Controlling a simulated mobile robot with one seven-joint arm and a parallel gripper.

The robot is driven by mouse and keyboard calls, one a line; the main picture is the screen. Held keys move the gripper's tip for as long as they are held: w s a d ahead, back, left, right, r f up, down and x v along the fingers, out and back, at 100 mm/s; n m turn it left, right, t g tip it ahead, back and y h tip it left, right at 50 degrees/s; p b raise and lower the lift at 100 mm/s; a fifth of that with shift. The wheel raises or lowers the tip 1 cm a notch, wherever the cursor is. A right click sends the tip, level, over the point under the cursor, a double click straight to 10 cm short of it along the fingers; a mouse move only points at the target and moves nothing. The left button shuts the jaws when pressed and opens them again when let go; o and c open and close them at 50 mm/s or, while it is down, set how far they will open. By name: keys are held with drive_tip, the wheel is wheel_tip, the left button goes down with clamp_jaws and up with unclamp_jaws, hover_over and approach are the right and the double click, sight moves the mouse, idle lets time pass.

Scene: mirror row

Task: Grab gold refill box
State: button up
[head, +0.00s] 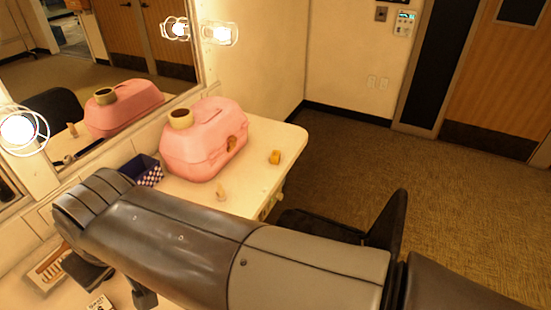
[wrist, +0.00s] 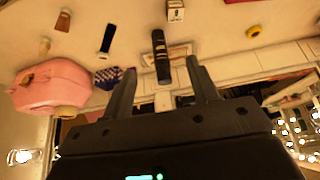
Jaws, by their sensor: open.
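A small gold, box-like item (head: 274,157) lies on the white counter, right of the pink case, near the end edge; it looks like the gold refill box, though no label is readable. I cannot pick it out surely in the wrist view. My gripper (wrist: 162,66) is open, its two fingers apart. A black cylinder with gold bands (wrist: 161,45) shows between the fingertips in the picture; I cannot tell its distance from them. In the head view my arm crosses the foreground and hides much of the counter, and the jaws do not show clearly.
A pink case (head: 203,145) with a tan roll (head: 180,118) on top stands before the mirror (head: 120,60). A dark blue checkered box (head: 143,170) and small beige item (head: 220,190) are close by. A small white box (wrist: 175,10) lies farther along. A dark chair (head: 385,225) stands beside the counter.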

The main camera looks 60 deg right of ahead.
drive_tip(key=w+d+r+m+g+h, duration=0.1)
drive_tip(key=w+d+m, duration=0.2)
drive_tip(key=w+d, duration=0.65)
drive_tip(key=w+d+m+h, duration=0.1)
drive_tip(key=w+d+m, duration=0.45)
drive_tip(key=d, duration=0.75)
drive_tip(key=m+g+h, duration=0.2)
drive_tip(key=m+g, duration=0.2)
drive_tip(key=m, duration=0.3)
approach(275, 153)
drive_tip(key=shift+n, duration=0.25)
drive_tip(key=x, duration=0.4)
drive_tip(key=shift+f, duration=0.25)
drive_tip(key=shift+t, duration=0.3)
drive_tip(key=shift+s+x, duration=0.15)
drive_tip(key=shift+x, duration=1.3)
drive_tip(key=shift+s+x, duration=0.15)
drive_tip(key=shift+x, duration=1.3)
